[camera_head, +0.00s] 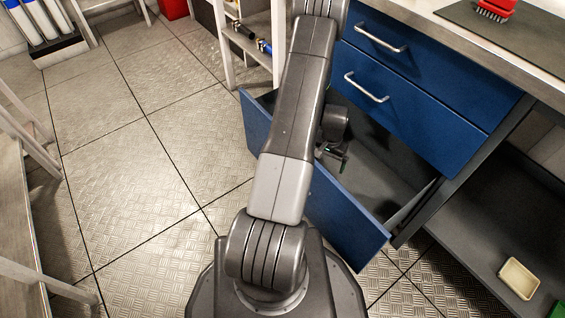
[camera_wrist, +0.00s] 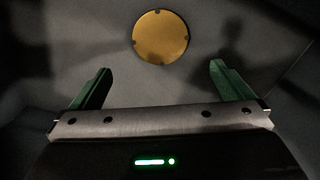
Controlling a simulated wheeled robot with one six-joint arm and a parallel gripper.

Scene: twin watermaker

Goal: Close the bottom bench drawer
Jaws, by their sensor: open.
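The bottom bench drawer (camera_head: 345,218) is blue-fronted and stands pulled far out below two shut blue drawers. Its grey inside is visible to the right of my arm. My gripper (camera_head: 333,155) is low over the open drawer, behind its front panel, partly hidden by my arm. In the wrist view my gripper (camera_wrist: 159,68) has its two green fingers wide apart with nothing between them. A round gold disc (camera_wrist: 161,37) lies beyond the fingertips on a dark grey surface. Whether the gripper touches the drawer cannot be told. The bottom drawer's handle is not visible.
The upper drawers (camera_head: 415,95) are shut, with metal handles. A red brush (camera_head: 495,9) lies on a dark mat on the benchtop. A cream tray (camera_head: 518,278) sits on the lower shelf at right. A white rack (camera_head: 250,45) stands behind the drawer.

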